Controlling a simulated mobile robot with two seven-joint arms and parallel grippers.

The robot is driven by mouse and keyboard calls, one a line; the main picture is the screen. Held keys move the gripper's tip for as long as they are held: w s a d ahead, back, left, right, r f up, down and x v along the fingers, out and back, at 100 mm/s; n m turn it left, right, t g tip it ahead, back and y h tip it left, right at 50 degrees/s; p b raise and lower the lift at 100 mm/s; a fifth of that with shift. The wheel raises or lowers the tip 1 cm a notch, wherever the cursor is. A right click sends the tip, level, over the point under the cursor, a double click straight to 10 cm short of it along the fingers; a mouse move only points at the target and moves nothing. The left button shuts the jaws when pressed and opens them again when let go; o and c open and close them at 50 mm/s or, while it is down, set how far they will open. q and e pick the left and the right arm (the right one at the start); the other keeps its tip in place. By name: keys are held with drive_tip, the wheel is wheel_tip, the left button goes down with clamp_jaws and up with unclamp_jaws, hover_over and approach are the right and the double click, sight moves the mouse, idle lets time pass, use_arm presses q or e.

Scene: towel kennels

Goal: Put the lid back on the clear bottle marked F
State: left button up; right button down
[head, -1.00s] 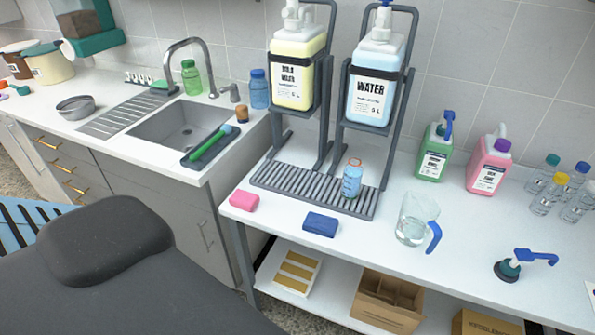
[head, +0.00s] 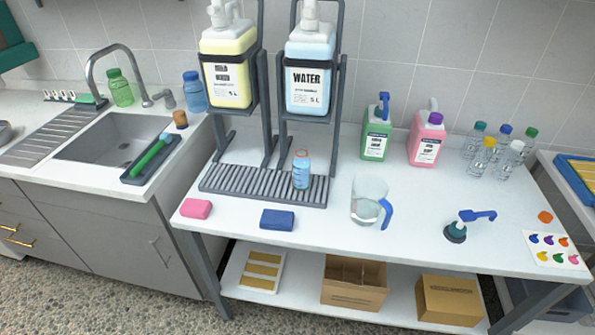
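A small bottle (head: 301,170) with bluish contents and small markings stands upright on the slatted drip tray (head: 222,180), below the WATER jug. Its top shows an orange-brown rim and looks uncapped. Several clear bottles (head: 484,158) stand in a group at the back right, with yellow, white, blue, green and teal tops. I cannot read an F on any bottle. A small orange disc (head: 545,217), possibly a loose lid, lies flat near the table's right end. Neither of my grippers is in view.
The WATER jug (head: 308,75) and yellow jug (head: 228,68) sit in racks. A clear pitcher (head: 366,205), blue sponge (head: 277,219), pink sponge (head: 196,208), pump top (head: 456,232) and colour-marked card (head: 550,248) lie around.

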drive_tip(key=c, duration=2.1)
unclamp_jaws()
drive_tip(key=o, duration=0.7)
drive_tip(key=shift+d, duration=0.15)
